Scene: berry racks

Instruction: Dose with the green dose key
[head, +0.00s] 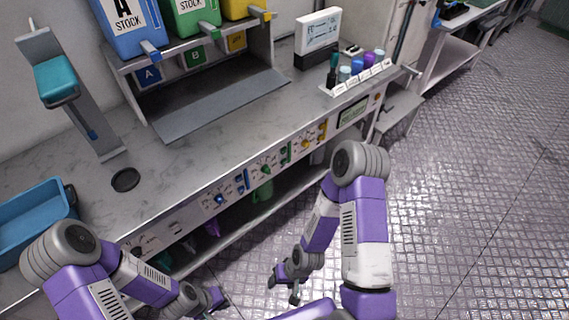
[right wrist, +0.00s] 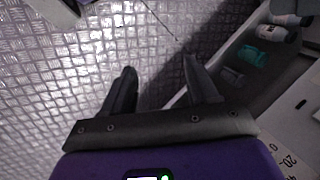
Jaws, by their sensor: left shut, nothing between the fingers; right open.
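A green dial (head: 265,170) sits in the middle of the bench's front control panel, with a green strip beside it. I cannot tell which part is the dose key. My left gripper (head: 218,298) is shut and empty, low in front of the bench, away from the panel. My right gripper (head: 283,285) is low over the floor, away from the panel. It is open and empty in the right wrist view (right wrist: 160,78).
A blue dial (head: 219,199) and a yellow dial (head: 305,144) flank the green one. A holder (head: 359,80) with several coloured items, a small screen (head: 318,30) and a blue tray (head: 32,222) are on the bench. The lower shelf holds a green item (head: 262,192).

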